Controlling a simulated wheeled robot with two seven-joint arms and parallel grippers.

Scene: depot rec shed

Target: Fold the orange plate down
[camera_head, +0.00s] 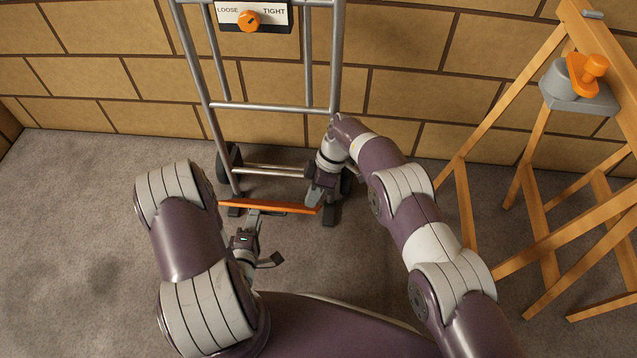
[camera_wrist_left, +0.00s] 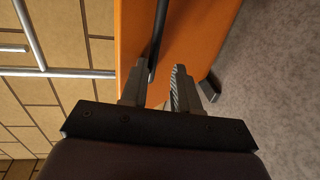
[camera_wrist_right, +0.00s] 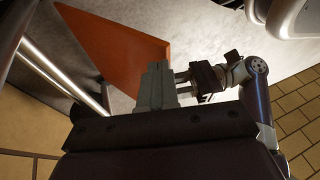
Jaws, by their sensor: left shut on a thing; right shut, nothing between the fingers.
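The orange plate (camera_head: 268,206) sits at the foot of a metal hand truck (camera_head: 270,107). From the head it shows as a narrow strip, nearly edge-on. Its broad face fills much of the left wrist view (camera_wrist_left: 200,35) and shows in the right wrist view (camera_wrist_right: 120,50). My left gripper (camera_head: 252,217) is at the plate's near side, shut on a thin dark bar (camera_wrist_left: 159,40) that runs across the face. My right gripper (camera_head: 320,198) is shut and empty by the plate's right end; its fingertips (camera_wrist_right: 157,75) overlap the plate in view. Contact there cannot be told.
A panel (camera_head: 275,14) marked LOOSE and TIGHT, with an orange knob (camera_head: 249,20), is on the truck's frame. A block wall (camera_head: 430,90) stands behind. A wooden trestle (camera_head: 535,215) with a grey and orange fixture (camera_head: 580,85) stands right. Floor at left is clear.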

